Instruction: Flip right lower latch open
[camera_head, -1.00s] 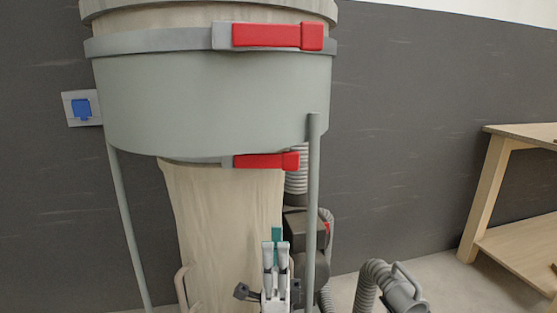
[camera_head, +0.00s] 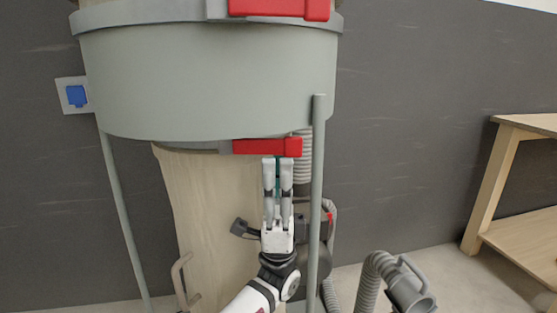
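The lower red latch (camera_head: 268,147) is at the bottom edge of the grey-green drum (camera_head: 205,85), above the pale bag. It lies flat and horizontal, with its block end at the right. An upper red latch (camera_head: 280,8) is on the drum's top band, cut by the frame edge. My gripper (camera_head: 277,162) points up, its fingertips just under the lower latch in the picture. A narrow gap with a thin teal strip (camera_head: 278,182) shows between the fingers. I cannot tell whether the fingertips touch the latch or whether the fingers grip the strip.
A grey upright leg (camera_head: 317,200) stands just right of my gripper. A ribbed hose (camera_head: 303,165) and a dark motor unit sit behind it. A loose hose with a nozzle (camera_head: 405,285) is at the lower right. A wooden table (camera_head: 490,190) stands far right.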

